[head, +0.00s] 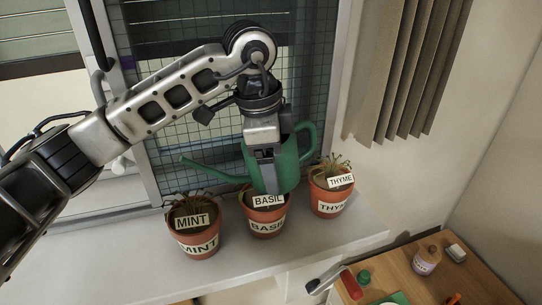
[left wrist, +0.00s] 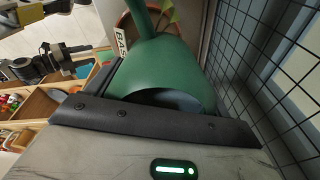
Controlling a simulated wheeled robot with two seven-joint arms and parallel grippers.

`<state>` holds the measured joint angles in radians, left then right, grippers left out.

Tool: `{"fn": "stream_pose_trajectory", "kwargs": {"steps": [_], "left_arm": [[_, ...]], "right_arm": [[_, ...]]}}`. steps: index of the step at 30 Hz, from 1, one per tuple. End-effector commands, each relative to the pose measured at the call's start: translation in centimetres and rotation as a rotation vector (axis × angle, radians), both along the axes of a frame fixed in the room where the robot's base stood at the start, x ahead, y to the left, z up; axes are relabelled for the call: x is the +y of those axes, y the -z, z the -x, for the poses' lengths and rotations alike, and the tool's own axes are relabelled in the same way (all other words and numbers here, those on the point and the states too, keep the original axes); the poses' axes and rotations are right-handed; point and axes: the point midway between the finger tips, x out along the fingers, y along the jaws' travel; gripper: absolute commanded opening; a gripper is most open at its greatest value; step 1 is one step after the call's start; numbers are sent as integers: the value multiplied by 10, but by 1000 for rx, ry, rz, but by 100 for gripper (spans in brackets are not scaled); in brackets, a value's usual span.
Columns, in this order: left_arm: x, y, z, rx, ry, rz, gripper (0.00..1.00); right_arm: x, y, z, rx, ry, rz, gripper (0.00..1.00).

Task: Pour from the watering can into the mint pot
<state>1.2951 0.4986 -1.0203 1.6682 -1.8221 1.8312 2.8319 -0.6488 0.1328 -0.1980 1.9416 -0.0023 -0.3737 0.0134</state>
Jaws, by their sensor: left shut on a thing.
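My left gripper (head: 265,168) is shut on the green watering can (head: 289,168) and holds it above the basil pot (head: 267,221). The can's long spout points left in the head view, its tip above and behind the mint pot (head: 195,243). The can looks roughly upright; no water shows. The mint pot is terracotta, with a white label and a low plant. In the left wrist view the can (left wrist: 168,70) fills the middle, beyond the dark jaws. My right gripper (left wrist: 70,62) seems to show small at the left of that view; its jaws are unclear.
The thyme pot (head: 331,190) stands right of the basil pot on the pale sill (head: 120,272). A gridded window screen (head: 215,125) rises close behind. A wooden table (head: 455,285) with a jar (head: 427,260) and small items is lower right. The sill's left part is clear.

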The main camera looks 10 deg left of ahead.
Motion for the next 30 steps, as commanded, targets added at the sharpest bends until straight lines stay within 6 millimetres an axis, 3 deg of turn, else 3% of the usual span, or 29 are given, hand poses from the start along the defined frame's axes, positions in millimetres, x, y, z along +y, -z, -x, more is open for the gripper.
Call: {"fn": "stream_pose_trajectory", "kwargs": {"steps": [30], "left_arm": [[-3,-4,-2,-56,1,65,42]], "right_arm": [[0,0,1,2,0,0,44]]}}
